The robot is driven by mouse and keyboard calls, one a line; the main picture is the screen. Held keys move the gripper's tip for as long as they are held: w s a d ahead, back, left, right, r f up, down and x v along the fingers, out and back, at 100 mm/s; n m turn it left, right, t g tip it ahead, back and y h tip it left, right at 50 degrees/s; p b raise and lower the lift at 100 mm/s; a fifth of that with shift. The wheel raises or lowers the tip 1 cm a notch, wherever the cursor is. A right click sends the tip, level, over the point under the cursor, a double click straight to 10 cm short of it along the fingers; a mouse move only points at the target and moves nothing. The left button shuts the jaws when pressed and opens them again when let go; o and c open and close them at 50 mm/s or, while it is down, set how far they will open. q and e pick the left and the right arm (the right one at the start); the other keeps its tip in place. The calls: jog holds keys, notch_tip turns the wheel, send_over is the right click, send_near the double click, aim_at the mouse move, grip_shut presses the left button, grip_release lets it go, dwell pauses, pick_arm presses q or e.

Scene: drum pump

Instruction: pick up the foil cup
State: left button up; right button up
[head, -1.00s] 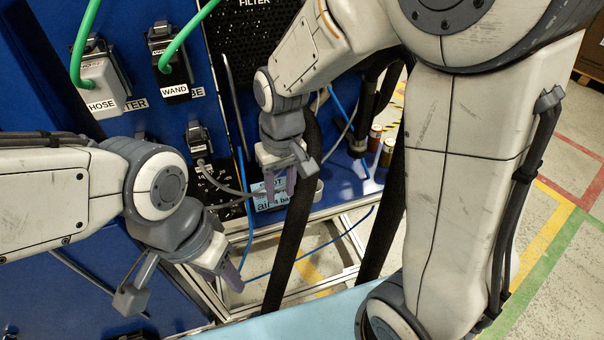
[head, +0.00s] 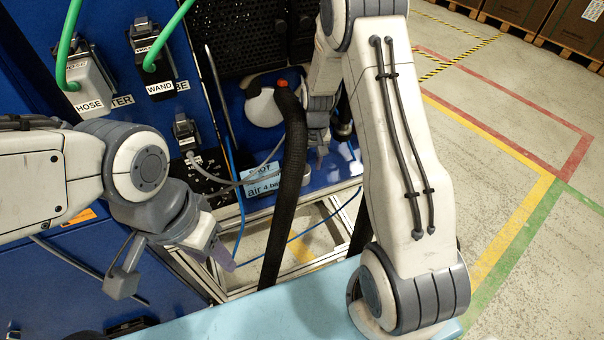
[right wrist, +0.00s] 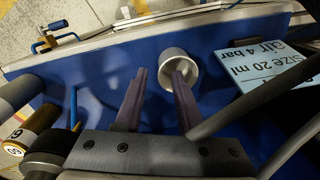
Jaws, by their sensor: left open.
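The foil cup (right wrist: 179,58) is a small pale grey round cup on the blue surface in the right wrist view. My right gripper (right wrist: 160,76) is open, its two purple fingers spread. The right finger's tip overlaps the cup's lower part in the picture; I cannot tell whether it touches. The cup lies toward the right finger, not centred between the two. In the head view my right gripper (head: 320,150) is low at the blue panel, and I cannot make out the cup there. My left gripper (head: 218,256) is open and empty in front of the panel.
A light blue shot-size label (right wrist: 268,68) lies right of the cup. A gold canister (right wrist: 42,120) stands at the left. In the head view a thick black hose (head: 291,185) runs beside my right gripper. A white, red-topped object (head: 264,106) is behind it.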

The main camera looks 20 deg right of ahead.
aim_at(310, 170)
jog(key=shift+w+f+p, duration=0.1)
jog(key=shift+f+p, duration=0.3)
jog(key=shift+f, duration=1.6)
grip_shut()
jog(key=shift+r, duration=0.1)
